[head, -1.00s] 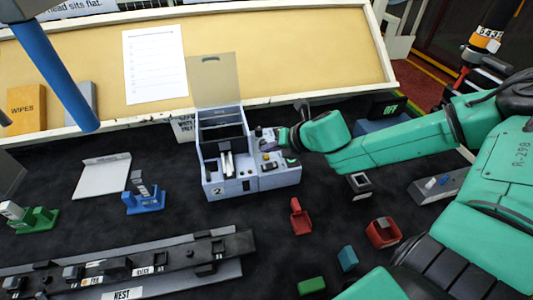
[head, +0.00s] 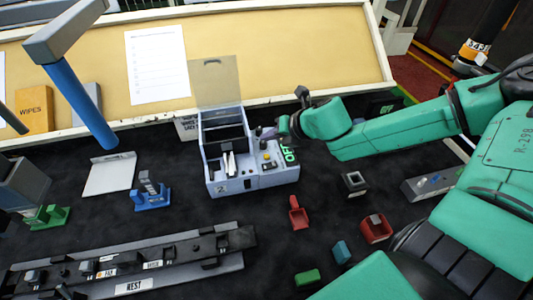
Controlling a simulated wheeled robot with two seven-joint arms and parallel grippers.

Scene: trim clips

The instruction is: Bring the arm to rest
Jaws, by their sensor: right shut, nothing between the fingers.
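My right arm, green, reaches in from the right side of the head view. Its gripper (head: 270,135) is shut and empty, at the upper right of the grey machine (head: 228,184) marked 2, just above its control panel (head: 268,165). I cannot tell whether the fingertips touch the machine. The panel has a yellow part, a red button and a lit green sign. The machine's clear lid (head: 216,80) stands raised.
A black rail nest (head: 180,262) lies at the front left. A blue stand (head: 152,197), a green stand (head: 46,215) and a white plate (head: 110,174) stand at left. Red (head: 299,213), blue and green small parts lie front right. A hammer-like blue post (head: 80,105) overhangs the upper left.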

